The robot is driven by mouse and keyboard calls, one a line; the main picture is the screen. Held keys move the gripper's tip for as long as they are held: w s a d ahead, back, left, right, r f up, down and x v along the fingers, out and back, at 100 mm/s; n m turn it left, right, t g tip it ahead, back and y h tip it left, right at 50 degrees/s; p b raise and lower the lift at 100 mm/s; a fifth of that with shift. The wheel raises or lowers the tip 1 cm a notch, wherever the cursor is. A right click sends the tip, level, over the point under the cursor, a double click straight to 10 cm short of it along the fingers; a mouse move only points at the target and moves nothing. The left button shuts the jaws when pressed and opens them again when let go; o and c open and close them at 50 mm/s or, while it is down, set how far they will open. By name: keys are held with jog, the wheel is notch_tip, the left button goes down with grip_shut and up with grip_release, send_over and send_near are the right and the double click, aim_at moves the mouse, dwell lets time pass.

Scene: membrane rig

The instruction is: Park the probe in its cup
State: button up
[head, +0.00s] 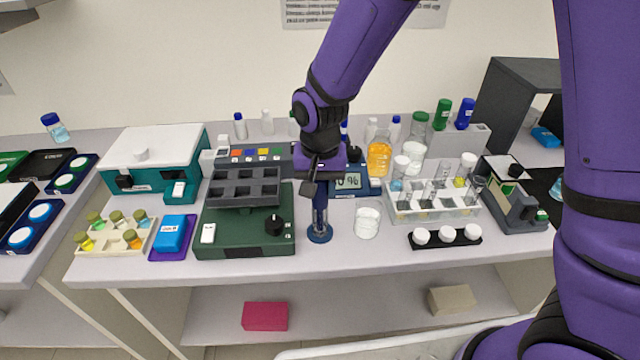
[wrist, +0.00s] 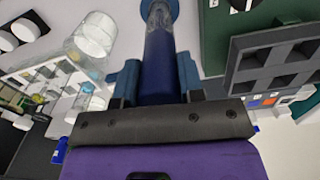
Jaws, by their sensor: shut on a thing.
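My gripper (head: 319,188) is shut on the dark blue probe (wrist: 160,68), which stands upright between the two blue fingers in the wrist view. The parking cup (head: 320,233) is a narrow blue holder with a round foot, standing on the bench directly below my gripper. It also shows at the top edge of the wrist view (wrist: 159,10). The probe's lower end lines up with the cup and overlaps it in both views; I cannot tell how deep it sits. A blue meter with a display (head: 349,181) stands behind, partly hidden by my gripper.
A glass beaker (head: 367,224) stands close to the right of the cup. A green shaker with a grey rack (head: 245,245) is close on the left. A clear tube rack (head: 432,212) and a black strip with white caps (head: 445,238) are farther right. The bench's front edge is near.

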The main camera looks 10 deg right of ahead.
jog(key=shift+f, duration=0.15)
jog(key=o, duration=0.9)
jog(key=shift+c, duration=0.2)
notch_tip(320, 180, up, 11)
jog(key=shift+f, duration=0.1)
